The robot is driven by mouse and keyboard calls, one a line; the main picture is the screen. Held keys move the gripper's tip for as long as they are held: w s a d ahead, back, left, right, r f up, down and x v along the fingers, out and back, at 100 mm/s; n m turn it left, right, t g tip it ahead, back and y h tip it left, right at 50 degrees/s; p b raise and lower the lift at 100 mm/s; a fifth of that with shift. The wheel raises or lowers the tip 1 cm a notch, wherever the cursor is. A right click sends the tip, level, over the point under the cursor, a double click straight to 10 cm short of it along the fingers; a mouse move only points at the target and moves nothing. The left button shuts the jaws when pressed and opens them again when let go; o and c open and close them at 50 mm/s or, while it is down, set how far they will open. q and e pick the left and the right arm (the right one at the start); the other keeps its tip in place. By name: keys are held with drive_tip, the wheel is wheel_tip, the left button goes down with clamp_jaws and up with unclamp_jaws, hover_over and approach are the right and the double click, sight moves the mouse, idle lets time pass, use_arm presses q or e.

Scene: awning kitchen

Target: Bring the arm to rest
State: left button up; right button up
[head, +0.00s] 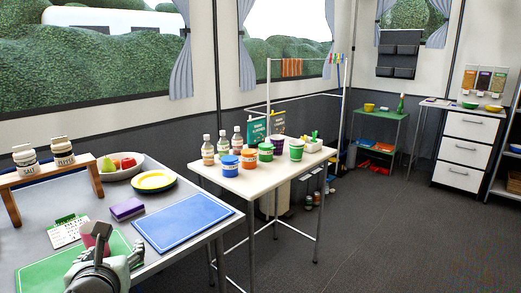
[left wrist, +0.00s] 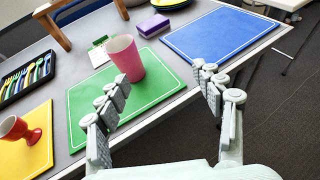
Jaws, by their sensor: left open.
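My left gripper (head: 104,262) shows at the bottom left of the head view, over the near table. In the left wrist view, its two fingers (left wrist: 163,85) are spread wide with nothing between them. A pink cup (left wrist: 126,58) stands upright on the green mat (left wrist: 150,88), beyond the fingers and apart from them. In the head view the cup (head: 97,232) is partly hidden behind the gripper, as is part of the green mat (head: 42,277). My right gripper is not in view.
The table also holds a blue mat (head: 188,222), a purple sponge (head: 127,209), a yellow plate (head: 154,181), a fruit bowl (head: 122,167) and a wooden rack (head: 50,175). The left wrist view adds a red cup (left wrist: 18,128) and a cutlery tray (left wrist: 27,75). Open floor (head: 380,235) lies right.

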use_arm(q)
drive_tip(key=s+d+f+m+h, duration=0.2)
drive_tip(key=d+f+m+h, duration=0.1)
drive_tip(key=d+f, duration=0.4)
drive_tip(key=shift+d+f+t+h, duration=0.3)
drive_tip(key=shift+d+t+h, duration=0.15)
drive_tip(key=shift+d, duration=0.65)
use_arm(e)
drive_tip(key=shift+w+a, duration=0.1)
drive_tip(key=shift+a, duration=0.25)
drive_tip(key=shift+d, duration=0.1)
